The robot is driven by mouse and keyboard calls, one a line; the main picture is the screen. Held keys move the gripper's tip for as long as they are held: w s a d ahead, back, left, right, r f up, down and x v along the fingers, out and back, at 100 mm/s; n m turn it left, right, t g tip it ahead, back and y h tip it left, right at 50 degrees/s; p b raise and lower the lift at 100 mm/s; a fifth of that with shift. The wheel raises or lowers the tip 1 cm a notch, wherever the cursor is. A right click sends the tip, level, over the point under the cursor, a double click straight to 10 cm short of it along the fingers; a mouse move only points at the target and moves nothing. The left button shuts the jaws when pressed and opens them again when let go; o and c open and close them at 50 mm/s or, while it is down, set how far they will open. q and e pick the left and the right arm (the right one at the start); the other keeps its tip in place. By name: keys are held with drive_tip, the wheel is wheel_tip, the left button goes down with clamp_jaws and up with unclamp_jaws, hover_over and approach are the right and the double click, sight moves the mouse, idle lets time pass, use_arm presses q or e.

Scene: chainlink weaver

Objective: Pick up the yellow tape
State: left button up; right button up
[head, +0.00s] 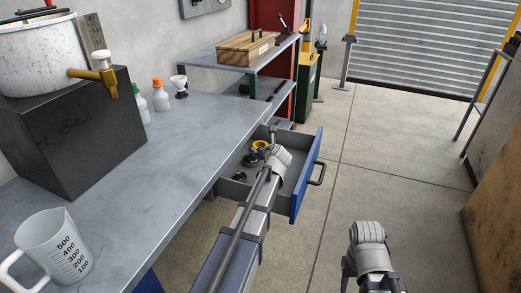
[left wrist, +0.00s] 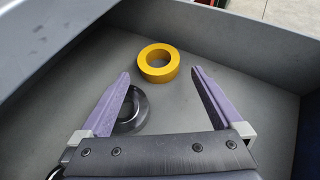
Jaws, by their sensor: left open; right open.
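The yellow tape (left wrist: 159,63) is a ring lying flat on the floor of the open drawer. In the head view the yellow tape (head: 260,145) is partly covered by my left arm. My left gripper (left wrist: 161,72) is open and empty, its two purple fingers apart with the tape between and just beyond their tips. In the head view my left gripper (head: 266,150) is inside the drawer, small and partly hidden. My right gripper (head: 369,262) is at the bottom right over the floor, away from the drawer; it is open, its fingertips unclear.
A black tape ring (left wrist: 132,110) lies behind the left finger, partly hidden. The blue-fronted drawer (head: 306,178) has grey walls close around my left gripper. The workbench (head: 190,135) holds a measuring jug (head: 55,245), a dark box (head: 70,135) and bottles.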

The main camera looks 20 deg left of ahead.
sight(259, 146)
use_arm(q)
drive_tip(key=b+x, duration=0.2)
drive_tip(key=x, duration=0.2)
drive_tip(key=shift+w+a+f, duration=0.1)
drive_tip(key=shift+a+f, duration=0.05)
drive_tip(key=shift+f, duration=0.05)
drive_tip(key=shift+w+a+f, duration=0.1)
drive_tip(key=shift+w+a, duration=0.15)
drive_tip(key=shift+c, duration=0.2)
drive_tip(key=c, duration=1.1)
drive_tip(key=shift+s, duration=0.1)
drive_tip(key=shift+s+d+r, duration=0.1)
drive_tip(key=shift+d+r, duration=0.05)
drive_tip(key=shift+r, duration=0.15)
drive_tip(key=p+v, duration=0.7)
drive_tip(key=v, duration=0.8)
drive_tip(key=shift+s+r+p, duration=0.15)
drive_tip(key=shift+s+p, duration=0.05)
drive_tip(key=shift+p, duration=0.15)
